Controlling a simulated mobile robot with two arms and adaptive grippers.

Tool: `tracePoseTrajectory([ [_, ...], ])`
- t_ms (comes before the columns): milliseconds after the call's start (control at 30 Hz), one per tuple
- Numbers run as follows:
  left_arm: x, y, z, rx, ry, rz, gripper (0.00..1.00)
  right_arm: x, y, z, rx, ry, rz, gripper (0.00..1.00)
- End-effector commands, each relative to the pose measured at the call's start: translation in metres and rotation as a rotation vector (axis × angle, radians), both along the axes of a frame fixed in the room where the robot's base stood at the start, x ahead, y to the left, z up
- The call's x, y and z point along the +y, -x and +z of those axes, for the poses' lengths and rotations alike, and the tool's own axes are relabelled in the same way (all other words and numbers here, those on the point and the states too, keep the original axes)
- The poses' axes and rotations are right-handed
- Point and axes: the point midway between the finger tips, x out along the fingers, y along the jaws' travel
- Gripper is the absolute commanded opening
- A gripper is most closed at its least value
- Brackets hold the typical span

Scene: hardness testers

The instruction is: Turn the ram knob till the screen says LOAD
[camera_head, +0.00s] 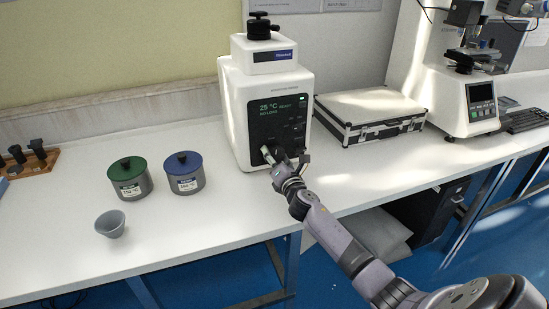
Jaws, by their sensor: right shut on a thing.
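The white tester (235,105) stands upright on the bench and carries a black front panel. Its small screen (280,105) shows "25 °C" in green with a smaller line below that is too small to read surely. A black round knob (260,27) sits on top of the tester, with nothing touching it. My right gripper (284,156) is at the lower part of the front panel, its fingers closed around a small dark knob there. The fingers mostly hide that knob, so its turn angle cannot be told. My left gripper is not in view.
A green-lidded pot (131,190), a blue-lidded pot (185,184) and a small grey cup (110,225) stand left of the tester. A silver-edged case (370,112) lies close on its right. A microscope-like instrument (466,95) stands further right. The bench front is clear.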

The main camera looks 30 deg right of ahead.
Motion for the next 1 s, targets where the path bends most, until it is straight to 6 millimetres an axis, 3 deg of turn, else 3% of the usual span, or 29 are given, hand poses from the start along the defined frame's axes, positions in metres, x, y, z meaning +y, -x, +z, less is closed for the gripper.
tracePoseTrajectory([
  [1000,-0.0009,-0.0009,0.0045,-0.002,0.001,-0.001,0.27,0.0009,0.0,0.0025,-0.216,-0.903,-0.002,0.27],
])
